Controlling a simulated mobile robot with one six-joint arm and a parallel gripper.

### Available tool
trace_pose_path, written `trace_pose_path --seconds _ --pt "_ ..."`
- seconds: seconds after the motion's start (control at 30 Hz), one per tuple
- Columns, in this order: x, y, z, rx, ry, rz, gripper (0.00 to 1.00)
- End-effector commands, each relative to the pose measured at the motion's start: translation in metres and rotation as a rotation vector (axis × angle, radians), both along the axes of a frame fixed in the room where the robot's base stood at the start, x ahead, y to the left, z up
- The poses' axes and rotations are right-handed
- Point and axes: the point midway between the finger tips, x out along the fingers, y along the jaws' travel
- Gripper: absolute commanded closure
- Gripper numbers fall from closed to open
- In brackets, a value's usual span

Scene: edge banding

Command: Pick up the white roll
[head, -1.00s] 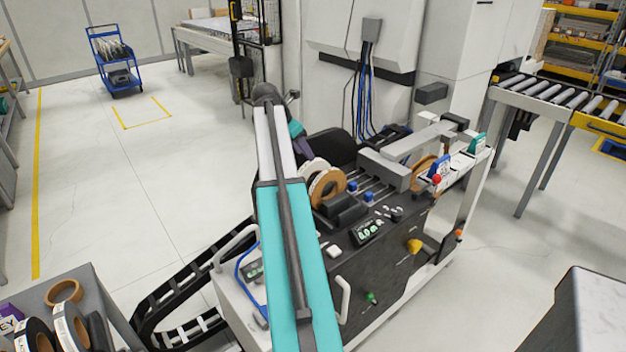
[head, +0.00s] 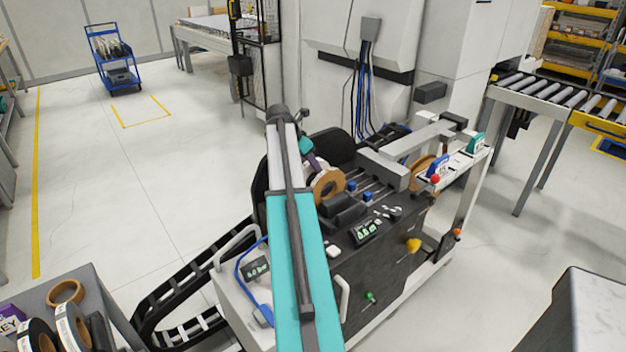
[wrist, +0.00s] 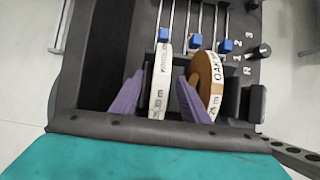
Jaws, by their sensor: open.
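The white roll (wrist: 160,82) stands on edge in a slot of the dark machine tray, seen nearly edge-on in the wrist view. My gripper (wrist: 159,100) is open, with one purple finger on each side of the white roll. In the head view my gripper (head: 314,160) is over the machine and mostly hides the white roll.
A brown roll with a white "OAK" label (wrist: 209,85) stands just right of the right finger. Blue blocks (wrist: 195,42) sit on rails beyond the rolls. A cart with more rolls (head: 66,292) is at lower left.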

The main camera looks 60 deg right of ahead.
Motion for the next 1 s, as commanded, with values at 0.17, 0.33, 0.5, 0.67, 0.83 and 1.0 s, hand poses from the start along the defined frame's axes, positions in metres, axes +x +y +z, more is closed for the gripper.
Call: trace_pose_path --seconds 0.17,0.33,0.5,0.67,0.83,1.0 --pt "-0.001 -0.002 -0.003 0.0 0.0 0.0 0.59" --pt "-0.004 -0.008 -0.014 0.002 0.002 0.0 0.59" --pt "-0.007 -0.017 -0.03 0.001 0.001 0.0 0.59" --pt "-0.009 -0.023 -0.041 0.0 0.0 0.001 0.59" --pt "-0.01 -0.024 -0.044 0.0 0.0 0.001 0.59" --pt "-0.009 -0.024 -0.044 0.0 0.0 0.002 0.59"
